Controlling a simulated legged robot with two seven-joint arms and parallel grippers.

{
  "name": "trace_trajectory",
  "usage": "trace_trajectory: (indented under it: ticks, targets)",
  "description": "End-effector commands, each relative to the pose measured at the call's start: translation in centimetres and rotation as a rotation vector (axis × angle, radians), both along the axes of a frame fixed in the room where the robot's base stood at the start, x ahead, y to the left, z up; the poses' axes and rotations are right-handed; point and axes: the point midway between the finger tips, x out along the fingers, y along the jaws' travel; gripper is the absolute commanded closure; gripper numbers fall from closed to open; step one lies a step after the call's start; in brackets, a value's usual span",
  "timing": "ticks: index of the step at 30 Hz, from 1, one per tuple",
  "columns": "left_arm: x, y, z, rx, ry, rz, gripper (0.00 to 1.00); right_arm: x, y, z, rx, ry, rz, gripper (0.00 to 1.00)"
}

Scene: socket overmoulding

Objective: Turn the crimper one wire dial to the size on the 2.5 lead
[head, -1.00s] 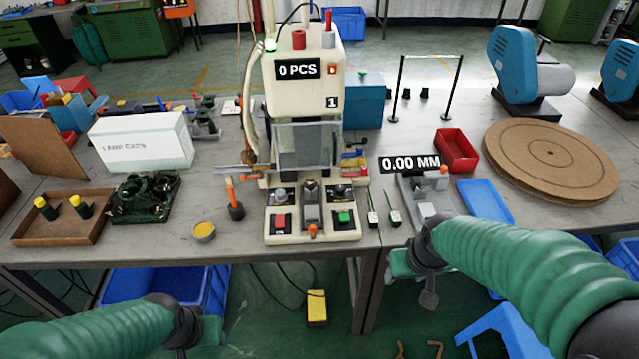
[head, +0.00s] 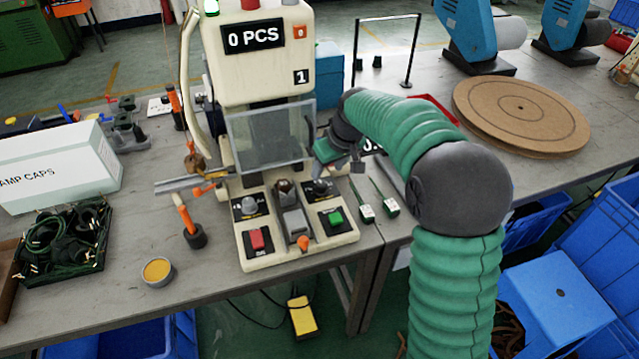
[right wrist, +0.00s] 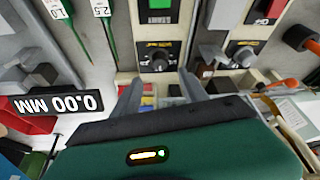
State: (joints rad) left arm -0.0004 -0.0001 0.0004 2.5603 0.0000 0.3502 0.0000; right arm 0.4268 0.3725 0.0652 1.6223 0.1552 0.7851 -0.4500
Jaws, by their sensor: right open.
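Crimper one (head: 258,95), a cream machine marked 1, stands at the bench front. It has a right black dial (head: 320,187) above the green button and a left grey dial (head: 249,205) above the red button. The right dial also shows in the right wrist view (right wrist: 158,60); its small label is unreadable. My right gripper (head: 340,167) is open and empty, close to the right dial. In the right wrist view its fingers (right wrist: 160,90) point toward that dial, without visible contact. The 2.5 lead (right wrist: 101,9) lies beside the machine, next to the 1.0 lead (right wrist: 56,9). My left gripper is out of view.
A 0.00 MM display (right wrist: 58,103) stands right of the machine, mostly hidden by my right arm in the head view. A clear guard (head: 268,138) hangs over the machine's front. An orange-handled tool (head: 187,220) and a yellow-filled tin (head: 157,271) stand on the left.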

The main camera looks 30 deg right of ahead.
Motion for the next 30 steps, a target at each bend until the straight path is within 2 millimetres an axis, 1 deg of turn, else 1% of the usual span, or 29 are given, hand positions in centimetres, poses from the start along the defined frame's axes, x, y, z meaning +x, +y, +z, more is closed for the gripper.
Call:
trace_trajectory:
  ticks: [1, 3, 6, 9, 14, 20, 21, 30]
  targets:
    - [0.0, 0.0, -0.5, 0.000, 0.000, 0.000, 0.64, 0.5, 0.0, -1.6, 0.001, 0.003, 0.000, 0.49]
    - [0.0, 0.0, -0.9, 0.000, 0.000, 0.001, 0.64, 1.1, 0.0, -3.3, 0.001, 0.001, -0.001, 0.49]
    - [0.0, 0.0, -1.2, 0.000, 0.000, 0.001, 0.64, 1.9, -0.2, -5.3, 0.003, 0.000, -0.001, 0.49]
    - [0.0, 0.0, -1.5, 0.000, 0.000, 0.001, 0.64, 2.6, -0.2, -6.7, 0.002, -0.001, -0.001, 0.49]
    - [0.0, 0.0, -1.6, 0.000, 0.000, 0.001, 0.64, 3.1, -0.2, -7.7, 0.001, -0.002, -0.002, 0.49]
    - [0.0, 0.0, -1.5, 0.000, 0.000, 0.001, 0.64, 3.1, -0.1, -7.6, 0.001, -0.003, -0.002, 0.49]
    - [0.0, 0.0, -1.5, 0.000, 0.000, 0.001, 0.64, 3.1, -0.1, -7.6, 0.000, -0.003, -0.002, 0.50]
    - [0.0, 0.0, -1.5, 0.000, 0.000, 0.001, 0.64, 3.1, -0.2, -7.7, 0.002, -0.002, -0.001, 0.90]
